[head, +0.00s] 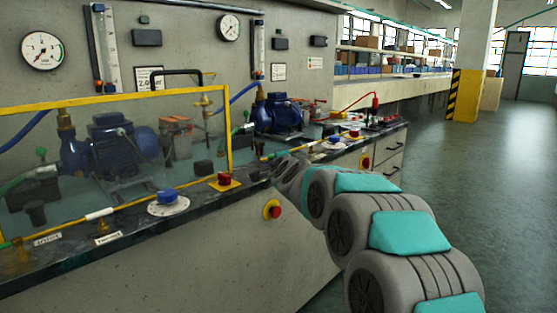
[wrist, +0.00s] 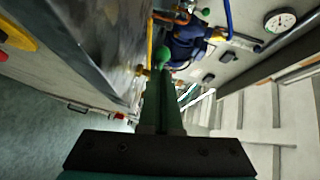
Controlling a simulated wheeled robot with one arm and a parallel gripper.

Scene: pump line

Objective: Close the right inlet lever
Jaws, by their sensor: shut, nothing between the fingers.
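The right pump (head: 277,115) is blue and stands on the bench to the right of the guard; it also shows in the wrist view (wrist: 186,45). A lever with a green ball knob (head: 246,115) stands at its left side in the head view. In the wrist view a green ball knob (wrist: 165,53) appears just beyond the tips of my gripper (wrist: 164,75), and a second green knob (wrist: 206,11) is farther off by the pump. I cannot tell whether the nearer knob touches the fingers. My gripper is shut and empty. In the head view my arm hides the gripper's end.
A yellow-framed clear guard (head: 228,130) covers the left pump (head: 112,145). A blue knob (head: 167,197) and red buttons (head: 224,179) sit along the bench's front edge. Gauges (head: 42,50) hang on the wall behind. The floor (head: 450,180) at right is clear.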

